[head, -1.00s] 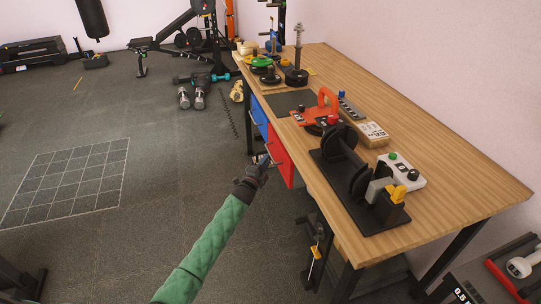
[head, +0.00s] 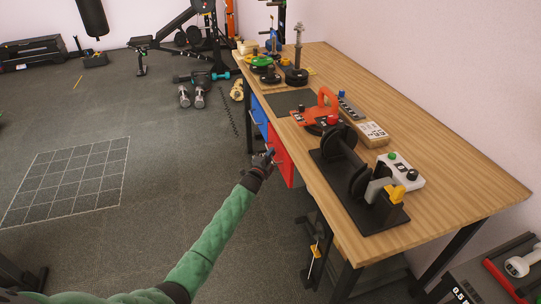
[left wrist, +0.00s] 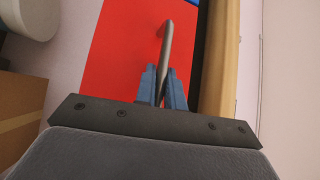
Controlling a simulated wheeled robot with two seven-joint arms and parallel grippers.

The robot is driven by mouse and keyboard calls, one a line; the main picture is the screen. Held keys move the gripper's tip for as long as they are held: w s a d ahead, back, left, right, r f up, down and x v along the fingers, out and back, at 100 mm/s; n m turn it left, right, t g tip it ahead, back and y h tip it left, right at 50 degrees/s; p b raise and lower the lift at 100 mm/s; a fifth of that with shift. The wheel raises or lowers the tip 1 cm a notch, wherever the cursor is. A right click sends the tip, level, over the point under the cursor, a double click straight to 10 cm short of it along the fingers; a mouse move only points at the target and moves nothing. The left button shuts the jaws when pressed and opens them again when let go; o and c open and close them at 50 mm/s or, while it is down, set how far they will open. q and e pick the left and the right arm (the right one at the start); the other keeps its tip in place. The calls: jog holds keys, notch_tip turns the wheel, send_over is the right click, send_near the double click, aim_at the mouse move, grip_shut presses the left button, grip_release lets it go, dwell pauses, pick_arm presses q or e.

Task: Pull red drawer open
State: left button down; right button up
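The red drawer (head: 280,157) sits under the front edge of the workbench, beside a blue drawer. Its front looks shut. It also fills much of the left wrist view as a red panel (left wrist: 120,60). Its grey metal bar handle (left wrist: 167,45) runs down between my blue fingers. My left gripper (head: 268,155) is at the drawer front; in the left wrist view its fingers (left wrist: 160,85) are close together on both sides of the handle, seemingly shut on it. The handle's lower end is hidden by the gripper. My right gripper is not in view.
The wooden workbench (head: 440,185) carries a black weight rack (head: 345,180), a red-orange tool (head: 318,112) and a white box with buttons (head: 402,170). A blue drawer (head: 259,117) is just beyond the red one. The floor left of the bench is clear near the drawer.

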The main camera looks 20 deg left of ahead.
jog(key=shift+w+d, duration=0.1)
